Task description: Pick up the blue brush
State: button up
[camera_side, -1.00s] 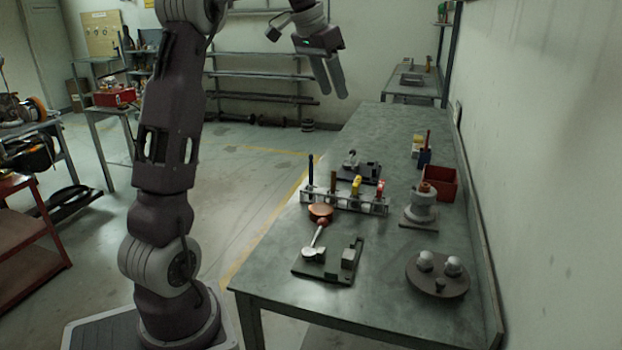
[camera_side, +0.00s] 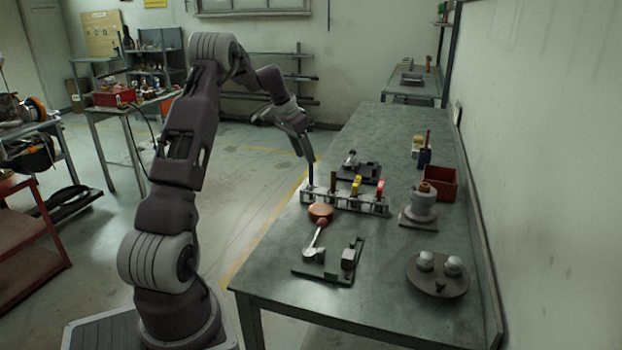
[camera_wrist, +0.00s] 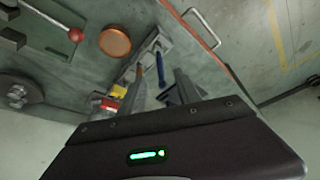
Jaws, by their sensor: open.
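The blue brush (camera_side: 310,173) stands upright at the left end of a metal rack (camera_side: 348,205) on the bench. Its lower part is hidden in the rack. In the wrist view the blue brush (camera_wrist: 160,69) shows between the fingertips as seen from the camera. My gripper (camera_side: 308,156) is open and empty, tilted downward just above the brush's top. The wrist view also shows my gripper (camera_wrist: 162,84). I cannot tell whether a finger touches the brush.
The rack also holds a brown-handled tool (camera_side: 333,181), a yellow one (camera_side: 356,185) and a red one (camera_side: 380,188). A copper-coloured disc (camera_side: 320,211) and a lever with a red ball (camera_side: 321,224) sit in front. A red bin (camera_side: 440,183) stands right.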

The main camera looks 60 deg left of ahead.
aim_at(311, 184)
jog(key=x, duration=0.7)
jog(key=shift+a+f, duration=0.1)
jog(key=shift+f, duration=0.1)
grip_shut()
